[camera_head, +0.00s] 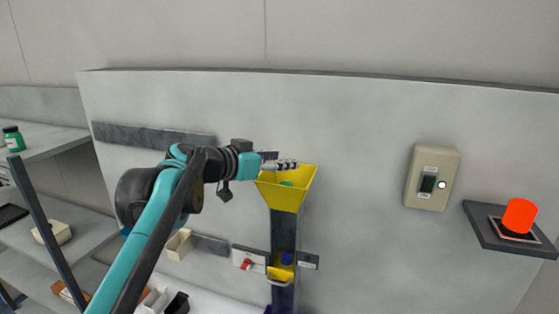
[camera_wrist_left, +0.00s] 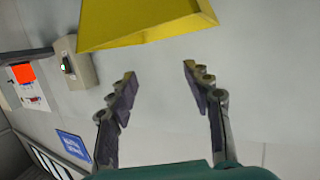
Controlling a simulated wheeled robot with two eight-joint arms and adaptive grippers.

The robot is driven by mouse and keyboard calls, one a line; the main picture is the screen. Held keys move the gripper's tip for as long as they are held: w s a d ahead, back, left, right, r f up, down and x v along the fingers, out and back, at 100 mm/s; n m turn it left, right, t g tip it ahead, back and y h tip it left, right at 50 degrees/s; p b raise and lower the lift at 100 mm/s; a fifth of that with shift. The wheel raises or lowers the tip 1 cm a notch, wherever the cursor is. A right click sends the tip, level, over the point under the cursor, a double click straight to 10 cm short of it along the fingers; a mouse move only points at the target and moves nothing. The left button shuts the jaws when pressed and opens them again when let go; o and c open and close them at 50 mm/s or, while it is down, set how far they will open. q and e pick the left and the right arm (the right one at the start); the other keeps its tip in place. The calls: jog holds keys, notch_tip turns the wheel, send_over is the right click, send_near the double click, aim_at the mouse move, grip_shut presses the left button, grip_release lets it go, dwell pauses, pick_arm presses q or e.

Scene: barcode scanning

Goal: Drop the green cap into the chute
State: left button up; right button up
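The chute has a yellow funnel (camera_head: 286,196) mounted on the grey wall panel, above a dark vertical channel (camera_head: 283,232). A small green piece (camera_head: 287,184), seemingly the green cap, shows inside the funnel mouth. My left gripper (camera_head: 290,165) is at the funnel's upper edge, above the green piece. In the left wrist view the fingers of my left gripper (camera_wrist_left: 158,72) are apart with nothing between them. The yellow funnel (camera_wrist_left: 140,22) shows just beyond them at the top, and the cap is not visible there. My right gripper is not in view.
A green bottle (camera_head: 13,138) stands on the left shelf. Small bins (camera_head: 178,244) and a yellow outlet (camera_head: 281,272) are lower down.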

pick_arm(q)
jog(key=v, duration=1.2)
jog(key=shift+f, duration=0.15)
jog(key=s+a+f+n+g+y+b, duration=0.1)
jog(key=s+a+f+n+y+b, duration=0.2)
jog(key=f, duration=2.1)
jog(key=s+a+f+n+g+y+b, duration=0.1)
jog(key=s+f+b, duration=0.9)
jog(key=f+b, duration=1)
jog(key=s+a+f+n+g+y+b, duration=0.1)
jog(key=s+a+f+n+y+b, duration=0.3)
jog(key=f+b, duration=0.7)
notch_tip(320, 180, down, 19)
jog(key=s+a+y, duration=0.1)
jog(key=s+y, duration=0.1)
jog(key=s, duration=0.1)
jog(key=shift+r+n+g+b, duration=0.25)
jog(key=shift+n+g+b, duration=0.05)
jog(key=shift+g+b, duration=0.1)
jog(key=shift+c, duration=0.3)
